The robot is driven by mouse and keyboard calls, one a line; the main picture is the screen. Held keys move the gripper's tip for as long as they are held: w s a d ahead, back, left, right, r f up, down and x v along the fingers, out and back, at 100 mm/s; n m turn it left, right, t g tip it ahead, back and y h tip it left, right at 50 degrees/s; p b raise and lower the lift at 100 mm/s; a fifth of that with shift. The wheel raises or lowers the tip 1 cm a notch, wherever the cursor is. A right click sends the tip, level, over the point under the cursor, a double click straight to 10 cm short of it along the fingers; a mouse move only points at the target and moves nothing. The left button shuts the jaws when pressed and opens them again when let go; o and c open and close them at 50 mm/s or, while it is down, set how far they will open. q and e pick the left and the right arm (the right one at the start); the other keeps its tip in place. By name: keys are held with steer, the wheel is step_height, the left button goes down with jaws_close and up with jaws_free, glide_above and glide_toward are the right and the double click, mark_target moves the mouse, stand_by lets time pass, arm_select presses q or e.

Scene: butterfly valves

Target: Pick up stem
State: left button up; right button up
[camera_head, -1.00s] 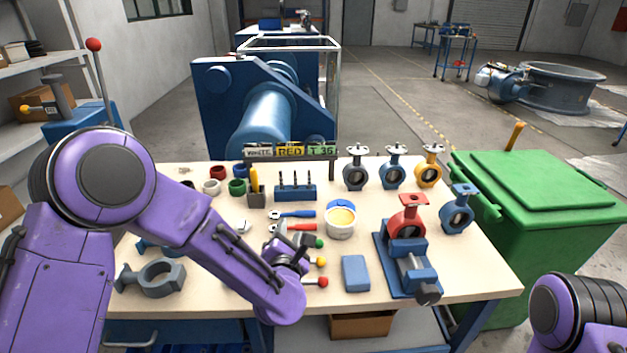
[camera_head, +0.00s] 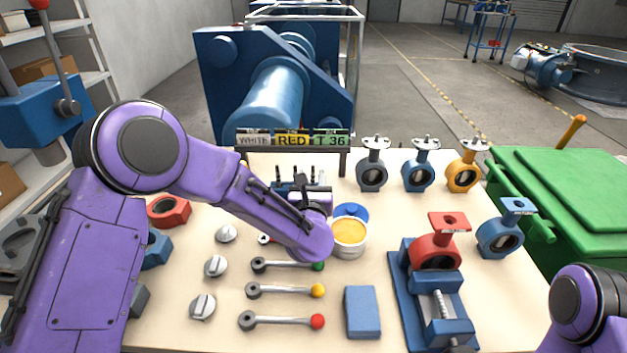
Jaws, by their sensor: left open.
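Several dark stems (camera_head: 296,175) stand upright in a blue block (camera_head: 284,187) near the back middle of the table. My left gripper (camera_head: 303,193) is open just in front of this block. The gripper and its purple wrist hide the front and right part of the block. I cannot tell whether the fingers touch a stem. My right arm shows only as a purple link at the lower right, and its gripper is out of view.
A tin of yellow paste (camera_head: 349,236) stands right of my left wrist. Levers with green, yellow and red knobs (camera_head: 318,321) lie in front. A red valve body (camera_head: 436,247) sits in a blue vise (camera_head: 424,292). Several valves (camera_head: 420,172) stand at the back right.

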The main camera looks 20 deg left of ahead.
mark_target(313, 171)
arm_select(q)
steer(key=p+x, duration=0.1)
steer(key=x, duration=0.5)
steer(key=shift+d+f, duration=0.15)
jaws_close()
